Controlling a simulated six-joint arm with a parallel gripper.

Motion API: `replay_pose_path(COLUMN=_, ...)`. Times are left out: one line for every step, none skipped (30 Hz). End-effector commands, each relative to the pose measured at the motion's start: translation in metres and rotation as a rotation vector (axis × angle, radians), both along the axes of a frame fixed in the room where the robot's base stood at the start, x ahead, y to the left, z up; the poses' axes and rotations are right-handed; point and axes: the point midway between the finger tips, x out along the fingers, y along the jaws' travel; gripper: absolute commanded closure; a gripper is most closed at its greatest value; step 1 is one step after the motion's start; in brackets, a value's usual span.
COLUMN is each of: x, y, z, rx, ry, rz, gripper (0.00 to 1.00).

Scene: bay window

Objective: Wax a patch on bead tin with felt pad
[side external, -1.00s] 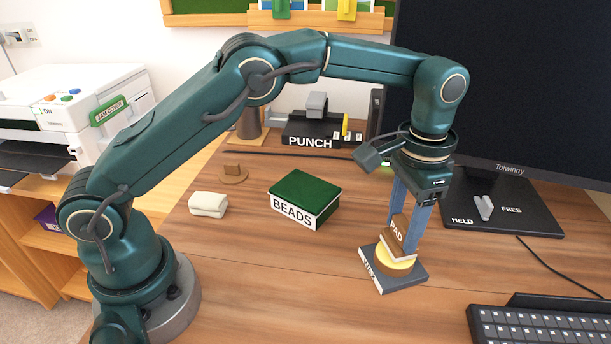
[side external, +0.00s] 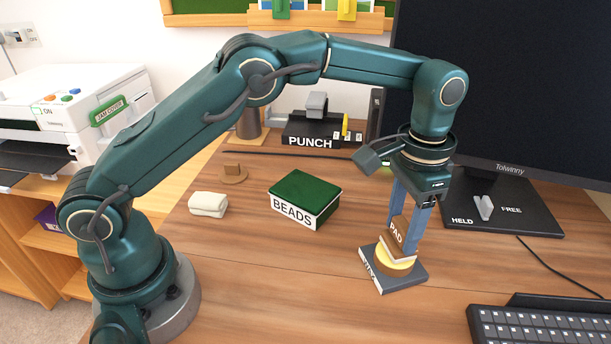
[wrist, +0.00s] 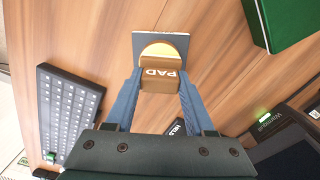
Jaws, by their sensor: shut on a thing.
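My gripper (side external: 404,228) is shut on the brown block marked PAD (side external: 397,232), with a blue finger on each side. The pad has a pale felt underside and sits low over the round yellow wax (side external: 396,256) on a dark square base (side external: 410,280). I cannot tell whether felt and wax touch. In the wrist view the pad (wrist: 162,76) is between the fingers, with part of the yellow wax (wrist: 160,51) showing beyond it. The bead tin (side external: 305,199), a box with a green top and white sides marked BEADS, stands left of my gripper; its corner shows in the wrist view (wrist: 285,22).
A folded white cloth (side external: 208,204) and a small brown round piece (side external: 233,174) lie left of the tin. A black punch (side external: 312,130) stands behind. The monitor stand (side external: 505,205) and keyboard (side external: 545,322) are at right. Bare wood lies between tin and wax base.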

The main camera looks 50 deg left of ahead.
Motion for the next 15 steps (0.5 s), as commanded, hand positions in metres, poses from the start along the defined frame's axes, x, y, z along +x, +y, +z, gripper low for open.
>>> replay_pose_path(x=-0.0001, y=0.0000, z=-0.0008, rx=0.000, ry=0.001, rz=0.000, gripper=0.91)
replay_pose_path(x=-0.0001, y=0.0000, z=-0.0012, rx=0.000, ry=0.001, rz=0.000, gripper=0.91)
replay_pose_path(x=-0.0001, y=0.0000, z=-0.0017, rx=0.000, ry=0.001, rz=0.000, gripper=0.91)
replay_pose_path(x=-0.0001, y=0.0000, z=-0.0020, rx=0.000, ry=0.001, rz=0.000, gripper=0.91)
replay_pose_path(x=-0.0002, y=0.0001, z=-0.0024, rx=0.000, ry=0.001, rz=0.000, gripper=0.91)
replay_pose_path(x=-0.0002, y=0.0001, z=-0.0029, rx=0.000, ry=0.001, rz=0.000, gripper=0.91)
replay_pose_path(x=-0.0002, y=0.0001, z=-0.0032, rx=0.000, ry=0.001, rz=0.000, gripper=0.91)
replay_pose_path(x=-0.0002, y=0.0001, z=-0.0036, rx=0.001, ry=0.002, rz=0.000, gripper=0.91)
replay_pose_path(x=-0.0003, y=0.0001, z=-0.0040, rx=0.001, ry=0.002, rz=0.000, gripper=0.91)
replay_pose_path(x=-0.0003, y=0.0001, z=-0.0044, rx=0.001, ry=0.002, rz=0.000, gripper=0.91)
replay_pose_path(x=-0.0003, y=0.0001, z=-0.0047, rx=0.001, ry=0.002, rz=0.000, gripper=0.91)
replay_pose_path(x=-0.0003, y=0.0001, z=-0.0052, rx=0.001, ry=0.002, rz=0.000, gripper=0.91)
replay_pose_path(x=-0.0003, y=0.0001, z=-0.0055, rx=0.001, ry=0.002, rz=0.000, gripper=0.91)
replay_pose_path(x=-0.0002, y=0.0001, z=-0.0058, rx=0.001, ry=0.002, rz=0.000, gripper=0.91)
replay_pose_path(x=-0.0002, y=0.0001, z=-0.0063, rx=0.001, ry=0.002, rz=0.000, gripper=0.91)
